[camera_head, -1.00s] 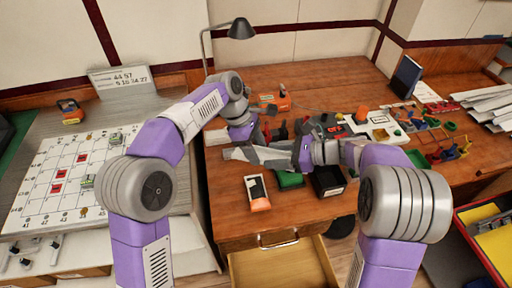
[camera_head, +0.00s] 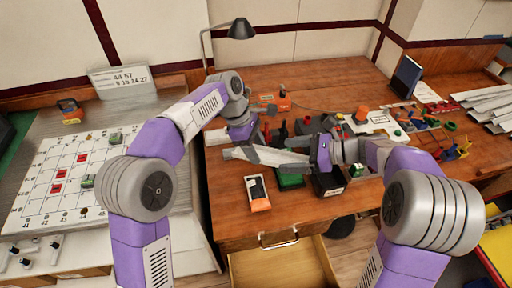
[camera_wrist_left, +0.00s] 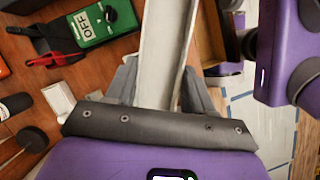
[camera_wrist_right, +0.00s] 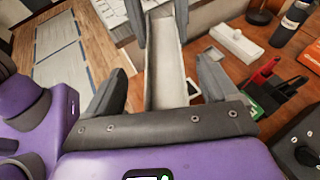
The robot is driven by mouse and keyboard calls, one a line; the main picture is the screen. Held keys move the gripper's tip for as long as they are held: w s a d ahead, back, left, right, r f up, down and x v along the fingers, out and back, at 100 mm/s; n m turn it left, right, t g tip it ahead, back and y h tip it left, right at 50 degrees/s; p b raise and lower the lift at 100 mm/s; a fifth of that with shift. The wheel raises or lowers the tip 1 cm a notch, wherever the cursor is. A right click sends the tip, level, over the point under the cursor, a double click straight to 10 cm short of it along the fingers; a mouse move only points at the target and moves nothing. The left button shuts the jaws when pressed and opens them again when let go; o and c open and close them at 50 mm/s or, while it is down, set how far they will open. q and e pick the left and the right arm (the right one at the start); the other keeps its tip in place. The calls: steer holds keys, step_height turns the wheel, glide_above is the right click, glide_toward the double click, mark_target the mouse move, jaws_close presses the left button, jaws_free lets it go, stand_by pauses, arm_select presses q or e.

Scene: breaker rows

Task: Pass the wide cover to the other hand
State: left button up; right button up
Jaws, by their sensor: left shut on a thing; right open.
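The wide cover is a long pale grey channel; in the left wrist view the cover (camera_wrist_left: 162,55) runs away between the fingers of my left gripper (camera_wrist_left: 160,85), which is shut on it. In the right wrist view the cover (camera_wrist_right: 168,72) lies lengthwise between the spread fingers of my right gripper (camera_wrist_right: 162,82), which is open. The left gripper's fingers show farther along it. In the head view the cover (camera_head: 238,154) is above the desk, partly hidden by my grippers. I cannot tell whether the right fingers touch it.
Below are a green OFF lockout box (camera_wrist_left: 98,22), a black box (camera_head: 328,184) and a phone-like device (camera_head: 257,192). Switches and tags crowd the desk's right side. A lamp (camera_head: 240,30) stands behind. A drawer (camera_head: 280,268) is open at the front.

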steer(key=v, duration=0.7)
steer(key=w+d+f+m+t+h, duration=0.4)
steer(key=d+m, duration=0.3)
steer(key=m, duration=0.3)
steer(key=w+d+f+m+t+h, duration=0.3)
steer(key=w+d+f+m+t, duration=0.15)
steer(key=d+m, duration=0.35)
steer(key=s+d+f+m+g+h, duration=0.2)
steer(key=s+d+f+m+h, duration=0.35)
steer(key=m, duration=0.45)
steer(key=s+d+f+m+g+h, duration=0.2)
steer(key=s+d+f+m, duration=0.2)
steer(key=d+f+m, duration=0.45)
steer(key=s+a+f+m+g, duration=0.4)
steer(key=s+a+f+m, duration=0.3)
steer(key=f+m, duration=0.35)
steer(key=s+a+f+m+g+y, duration=0.1)
steer(key=s+a+f+m, duration=0.1)
steer(key=a, duration=0.7)
steer(key=s+a+f+m+g+y, duration=0.1)
steer(key=s+a, duration=0.4)
steer(key=a, duration=0.5)
steer(key=s+a+f+m+g+y, duration=0.1)
steer(key=s+a+f+m+y, duration=0.2)
steer(key=a, duration=0.7)
step_height(320, 180, down, 2)
steer(key=shift+s+f+m, duration=0.1)
steer(key=shift+s+m, duration=0.25)
steer(key=shift+m, duration=0.05)
